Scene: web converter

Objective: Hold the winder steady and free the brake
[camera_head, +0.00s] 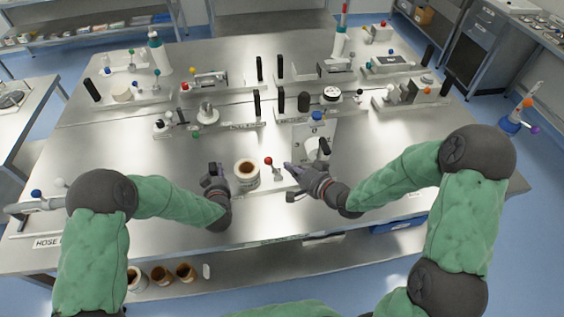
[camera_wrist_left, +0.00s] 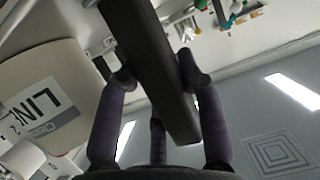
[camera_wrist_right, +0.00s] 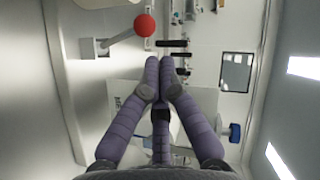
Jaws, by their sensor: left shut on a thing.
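The winder carries a white roll (camera_head: 246,174) with a brown core, standing near the table's front edge; its label, starting "LINE", shows in the left wrist view (camera_wrist_left: 40,105). My left gripper (camera_head: 213,172) is left of the roll, shut on a dark bar-shaped handle (camera_wrist_left: 150,60). A lever with a red ball knob (camera_head: 268,161) stands right of the roll; I take it for the brake. The red knob also shows in the right wrist view (camera_wrist_right: 145,25), beyond and left of the fingertips. My right gripper (camera_head: 290,170) has its fingers together, right of the lever, apart from the knob.
A pale upright panel (camera_head: 326,132) with a blue knob (camera_head: 317,116) stands just behind my right gripper. Several fixtures with black handles and coloured knobs line the table behind. The bare tabletop (camera_head: 110,150) at the left is clear.

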